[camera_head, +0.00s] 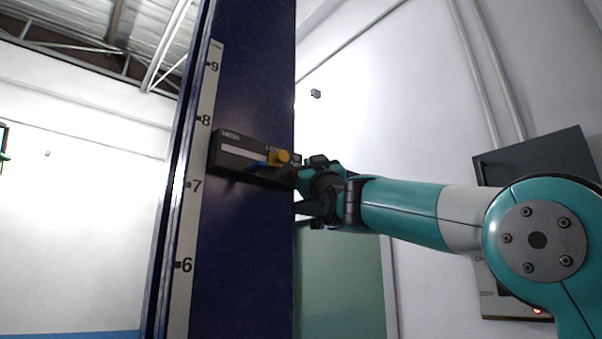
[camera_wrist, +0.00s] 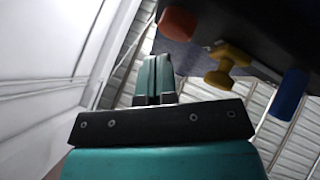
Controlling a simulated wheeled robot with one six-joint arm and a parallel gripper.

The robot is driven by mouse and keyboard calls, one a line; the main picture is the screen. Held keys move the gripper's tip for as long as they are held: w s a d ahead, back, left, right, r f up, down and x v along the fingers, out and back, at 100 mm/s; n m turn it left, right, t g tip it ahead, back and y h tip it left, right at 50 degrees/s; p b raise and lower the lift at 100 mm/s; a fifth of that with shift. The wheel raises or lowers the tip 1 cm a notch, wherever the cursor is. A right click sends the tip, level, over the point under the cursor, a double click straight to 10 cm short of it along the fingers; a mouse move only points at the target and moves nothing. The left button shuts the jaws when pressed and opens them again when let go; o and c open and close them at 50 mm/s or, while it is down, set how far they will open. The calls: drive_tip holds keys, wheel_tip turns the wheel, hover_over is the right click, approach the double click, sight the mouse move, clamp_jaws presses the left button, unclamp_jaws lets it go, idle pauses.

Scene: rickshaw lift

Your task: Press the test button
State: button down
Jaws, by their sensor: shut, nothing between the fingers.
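A black box (camera_head: 240,155) is mounted on the dark blue column, with a pale label strip and small lettering. In the head view it carries a yellow knob (camera_head: 280,157) and a blue part (camera_head: 262,165). In the wrist view the dark box (camera_wrist: 245,25) is at the upper right, with an orange-red button (camera_wrist: 177,23), the yellow knob (camera_wrist: 227,62) and a blue knob (camera_wrist: 290,93). I cannot read which is the test button. My gripper (camera_wrist: 157,75) is shut and empty, its fingertips below the orange-red button in the picture, apparently apart from it. In the head view it is at the box's right end.
The tall blue column (camera_head: 245,260) bears a numbered scale (camera_head: 187,210). A green panel (camera_head: 345,280) is below my arm. A grey box (camera_head: 540,160) is on the right wall. The space left of the column is clear.

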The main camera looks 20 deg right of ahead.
drive_tip(key=shift+w, duration=0.1)
drive_tip(key=shift+w+a, duration=0.1)
drive_tip(key=shift+w, duration=0.2)
drive_tip(key=shift+w+a, duration=0.1)
drive_tip(key=shift+w, duration=0.35)
idle(0.8)
drive_tip(key=shift+s, duration=0.15)
drive_tip(key=shift+s+d+b, duration=0.25)
drive_tip(key=shift+s+b, duration=0.45)
drive_tip(key=shift+b, duration=0.1)
drive_tip(key=shift+s+d+b, duration=0.2)
drive_tip(key=shift+s+b, duration=0.4)
drive_tip(key=shift+s, duration=0.2)
drive_tip(key=shift+s+d+b, duration=0.2)
drive_tip(key=shift+s+b, duration=0.35)
drive_tip(key=shift+s, duration=0.3)
drive_tip(key=shift+s+d+b, duration=0.2)
drive_tip(key=shift+s+b, duration=0.4)
drive_tip(key=shift+s, duration=0.2)
